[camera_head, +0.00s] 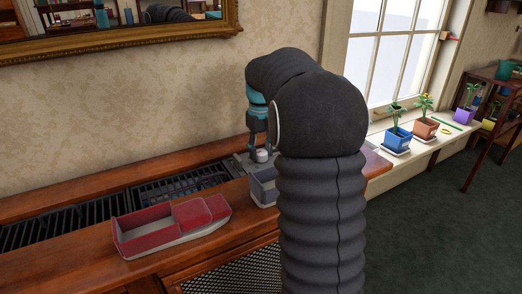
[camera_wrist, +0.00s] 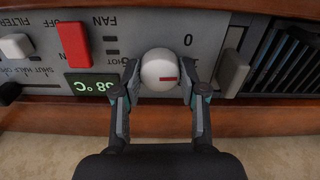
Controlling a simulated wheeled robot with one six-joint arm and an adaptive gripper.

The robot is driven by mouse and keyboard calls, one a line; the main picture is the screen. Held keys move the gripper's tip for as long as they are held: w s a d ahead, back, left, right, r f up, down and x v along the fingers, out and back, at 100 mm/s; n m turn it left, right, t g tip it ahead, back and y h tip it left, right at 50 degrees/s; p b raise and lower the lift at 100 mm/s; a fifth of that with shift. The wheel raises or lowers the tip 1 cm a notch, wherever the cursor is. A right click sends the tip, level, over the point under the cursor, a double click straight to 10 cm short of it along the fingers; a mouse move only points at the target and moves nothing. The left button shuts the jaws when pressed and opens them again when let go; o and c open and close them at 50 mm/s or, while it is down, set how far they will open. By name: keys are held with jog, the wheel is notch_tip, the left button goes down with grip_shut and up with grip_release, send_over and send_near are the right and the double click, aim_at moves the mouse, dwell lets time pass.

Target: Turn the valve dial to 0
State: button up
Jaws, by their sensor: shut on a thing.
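The valve dial (camera_wrist: 166,63) is a round white knob with a short red mark on its right half, pointing right in the wrist view. A printed 0 (camera_wrist: 188,40) stands on the grey panel to the dial's upper right. My gripper (camera_wrist: 161,88) has one finger on each side of the dial and is shut on it. In the head view the white dial (camera_head: 261,156) shows below my gripper (camera_head: 260,138) on the grey panel, partly hidden by my arm.
Around the dial, the panel carries a red switch (camera_wrist: 74,45), a white knob (camera_wrist: 16,46), a pale lever (camera_wrist: 232,72) and a green-lit temperature display (camera_wrist: 96,84). A red and cream boat-shaped thing (camera_head: 143,240) sits on the wooden ledge. Potted plants (camera_head: 398,138) stand on the windowsill at right.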

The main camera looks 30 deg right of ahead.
aim_at(261, 151)
jog(key=n, duration=0.4)
jog(key=shift+n, duration=2.2)
jog(key=o, duration=1.1)
jog(key=shift+o, duration=0.2)
jog(key=shift+r, duration=0.1)
notch_tip(261, 151, up, 12)
